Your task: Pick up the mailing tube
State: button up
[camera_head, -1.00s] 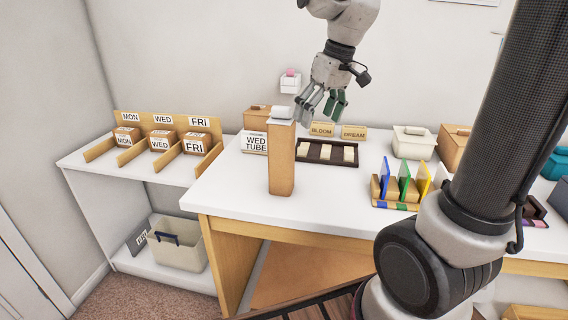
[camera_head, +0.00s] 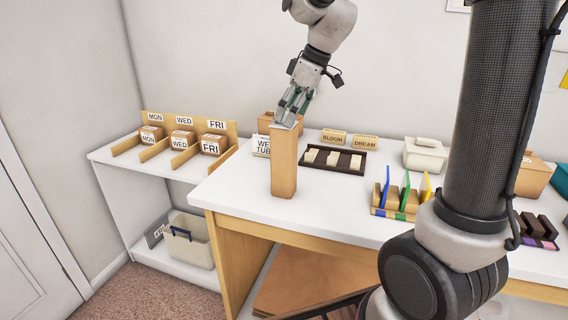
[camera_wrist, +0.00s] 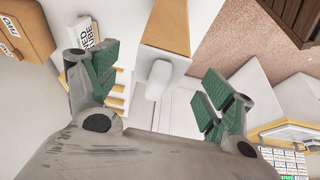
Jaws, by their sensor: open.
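A tall brown cardboard-coloured block (camera_head: 284,170) stands upright at the front left of the white table. My gripper (camera_head: 291,108) is just above the block's top, pointing down. In the wrist view its green-padded fingers (camera_wrist: 160,88) are open, one on each side of the white piece, with gaps visible. I cannot tell how deep the fingers reach around it.
A "WED TUBE" sign (camera_head: 262,145) stands behind the block. A dark tray (camera_head: 352,168) with pale pieces, a rack of coloured dividers (camera_head: 402,207) and a lidded white box (camera_head: 424,155) are to the right. Sorting bins labelled by day (camera_head: 213,145) are at left.

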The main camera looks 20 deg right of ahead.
aim_at(284, 127)
jog(key=x, duration=0.5)
jog(key=shift+a, duration=0.15)
jog(key=c, duration=1.5)
